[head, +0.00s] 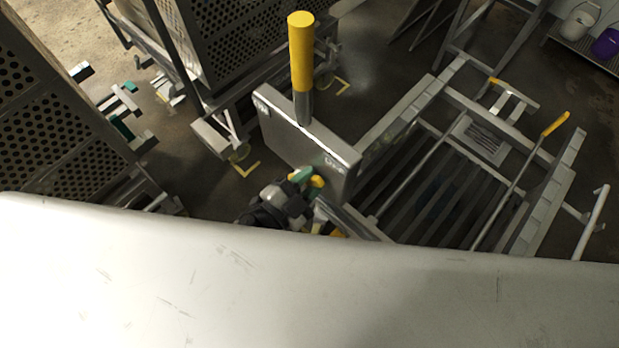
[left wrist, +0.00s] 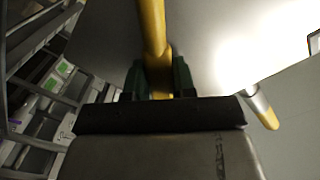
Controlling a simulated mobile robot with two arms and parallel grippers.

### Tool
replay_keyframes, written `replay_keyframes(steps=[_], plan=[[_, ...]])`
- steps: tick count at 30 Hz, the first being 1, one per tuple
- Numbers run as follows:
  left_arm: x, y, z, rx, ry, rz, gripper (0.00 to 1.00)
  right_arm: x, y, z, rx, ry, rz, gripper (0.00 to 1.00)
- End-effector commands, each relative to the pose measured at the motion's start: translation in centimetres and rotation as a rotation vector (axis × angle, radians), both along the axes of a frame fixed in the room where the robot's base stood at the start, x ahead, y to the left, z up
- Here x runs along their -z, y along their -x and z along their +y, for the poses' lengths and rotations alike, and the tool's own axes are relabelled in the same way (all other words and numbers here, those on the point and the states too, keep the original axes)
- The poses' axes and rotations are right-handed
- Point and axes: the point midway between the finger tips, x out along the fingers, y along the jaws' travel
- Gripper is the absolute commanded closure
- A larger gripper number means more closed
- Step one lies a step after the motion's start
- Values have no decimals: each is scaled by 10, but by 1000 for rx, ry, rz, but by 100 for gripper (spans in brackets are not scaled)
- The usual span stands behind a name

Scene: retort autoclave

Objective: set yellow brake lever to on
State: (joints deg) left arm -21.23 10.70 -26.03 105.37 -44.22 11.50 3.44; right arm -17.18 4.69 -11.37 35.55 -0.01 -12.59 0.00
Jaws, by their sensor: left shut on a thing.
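My left gripper (head: 307,179), with green fingertips, is low beside the near end of a grey metal box (head: 305,135). In the left wrist view its two dark green fingers (left wrist: 158,80) are shut on a yellow bar (left wrist: 152,28) that runs up and out of the picture. In the head view only a small yellow piece of it (head: 317,181) shows by the fingertips. A tall yellow lever (head: 301,50) with a grey lower shaft rises from the box. The box's labels are too small to read. I cannot tell which yellow part is the brake lever. My right gripper is not in view.
A slatted metal frame with rails (head: 440,190) lies right of the box, with a yellow-tipped rod (head: 555,123). Perforated metal baskets (head: 235,40) stand behind and at left. A large white surface covers the bottom of the head view.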

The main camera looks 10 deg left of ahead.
Motion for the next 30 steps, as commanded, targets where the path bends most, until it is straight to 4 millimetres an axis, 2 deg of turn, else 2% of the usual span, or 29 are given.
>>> replay_keyframes(steps=[5, 11, 21, 30], plan=[[-1, 0, 1, 0, 6, 6, 100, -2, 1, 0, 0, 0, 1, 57], [-7, -3, 4, 0, 59, 45, 100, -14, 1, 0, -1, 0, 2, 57], [-18, -13, 19, 0, 253, 188, 100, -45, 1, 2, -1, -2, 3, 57], [-20, -23, 32, 0, 411, 301, 100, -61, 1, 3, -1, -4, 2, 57]])
